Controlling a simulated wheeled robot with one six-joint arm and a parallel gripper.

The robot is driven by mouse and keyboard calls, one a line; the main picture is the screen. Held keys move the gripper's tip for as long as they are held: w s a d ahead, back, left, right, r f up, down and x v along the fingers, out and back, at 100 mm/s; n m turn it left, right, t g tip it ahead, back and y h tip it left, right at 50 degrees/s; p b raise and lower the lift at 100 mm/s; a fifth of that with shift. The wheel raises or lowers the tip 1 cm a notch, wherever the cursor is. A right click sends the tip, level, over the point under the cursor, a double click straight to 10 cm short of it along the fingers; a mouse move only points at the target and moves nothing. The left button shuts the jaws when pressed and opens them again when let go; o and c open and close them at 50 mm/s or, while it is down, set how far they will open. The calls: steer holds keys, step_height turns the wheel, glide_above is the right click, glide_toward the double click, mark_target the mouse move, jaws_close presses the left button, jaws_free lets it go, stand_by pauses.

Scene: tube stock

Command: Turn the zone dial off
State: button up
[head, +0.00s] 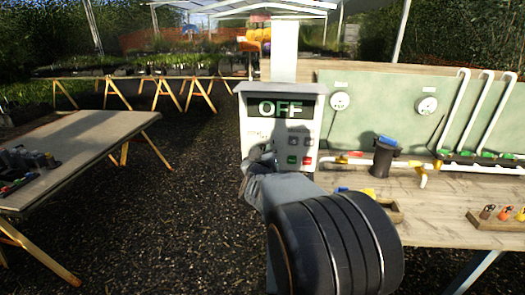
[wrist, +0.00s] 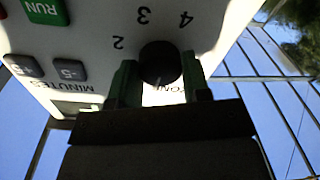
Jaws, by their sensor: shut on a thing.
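The zone dial (wrist: 160,62) is a round black knob on the pale face of the control box (head: 247,122). The digits 2, 3 and 4 show around it in the wrist view, with a partly covered label beneath. My gripper (wrist: 160,78) has one finger on each side of the dial and is shut on it. I cannot tell where the dial's pointer stands. In the head view my gripper (head: 262,156) is against the left part of the box face and hides the dial.
A green RUN button (wrist: 44,11) and grey minutes buttons (wrist: 68,70) are near the dial. A wooden bench (head: 450,210) right of the box holds a dark canister (head: 384,160), pipes and small trays. Another table (head: 80,150) stands left, with gravel floor between.

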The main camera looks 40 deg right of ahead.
steer(key=shift+n, duration=0.5)
steer(key=o, duration=0.9)
steer(key=shift+s, duration=0.1)
